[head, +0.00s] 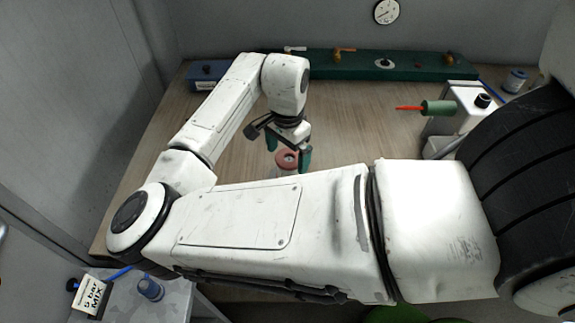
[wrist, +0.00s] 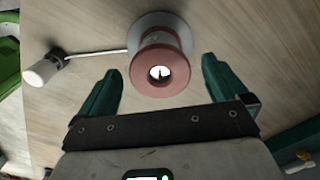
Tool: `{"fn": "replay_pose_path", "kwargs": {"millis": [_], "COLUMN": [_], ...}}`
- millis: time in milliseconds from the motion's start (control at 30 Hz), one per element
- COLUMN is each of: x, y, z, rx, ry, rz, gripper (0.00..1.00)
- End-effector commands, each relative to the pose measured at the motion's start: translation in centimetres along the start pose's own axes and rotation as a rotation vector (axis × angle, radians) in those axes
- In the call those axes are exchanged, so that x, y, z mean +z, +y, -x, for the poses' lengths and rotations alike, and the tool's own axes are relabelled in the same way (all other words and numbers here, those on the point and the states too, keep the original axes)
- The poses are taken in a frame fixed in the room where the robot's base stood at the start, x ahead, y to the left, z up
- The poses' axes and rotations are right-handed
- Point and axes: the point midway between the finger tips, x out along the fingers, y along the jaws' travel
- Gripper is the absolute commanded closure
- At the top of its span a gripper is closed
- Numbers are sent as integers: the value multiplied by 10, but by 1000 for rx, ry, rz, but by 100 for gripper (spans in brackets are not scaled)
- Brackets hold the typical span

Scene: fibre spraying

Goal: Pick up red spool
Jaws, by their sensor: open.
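The red spool (head: 287,159) stands on the wooden table in the head view, below my gripper (head: 290,158). My arm hides part of what lies around it. In the wrist view the red spool (wrist: 160,70) has a hole through its middle and sits upright on a round pale base (wrist: 160,24). My gripper (wrist: 162,84) is open, with one green finger on each side of the spool's near end. A gap shows between each finger and the spool, and nothing is held.
A green rail (head: 390,66) with fittings runs along the back. A white cylinder (wrist: 40,73) joins the base by a thin rod. The table's middle right is clear.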

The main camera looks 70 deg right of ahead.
Motion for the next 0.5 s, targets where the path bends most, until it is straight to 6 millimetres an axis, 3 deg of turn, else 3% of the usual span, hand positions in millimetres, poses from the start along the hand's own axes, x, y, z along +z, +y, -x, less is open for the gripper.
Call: {"fn": "replay_pose_path", "kwargs": {"millis": [233, 500], "x": [-2, -6], "y": [0, 0], "z": [-16, -53], "rx": [1, 2], "ry": [-2, -1], "rz": [0, 1], "gripper": [0, 0]}}
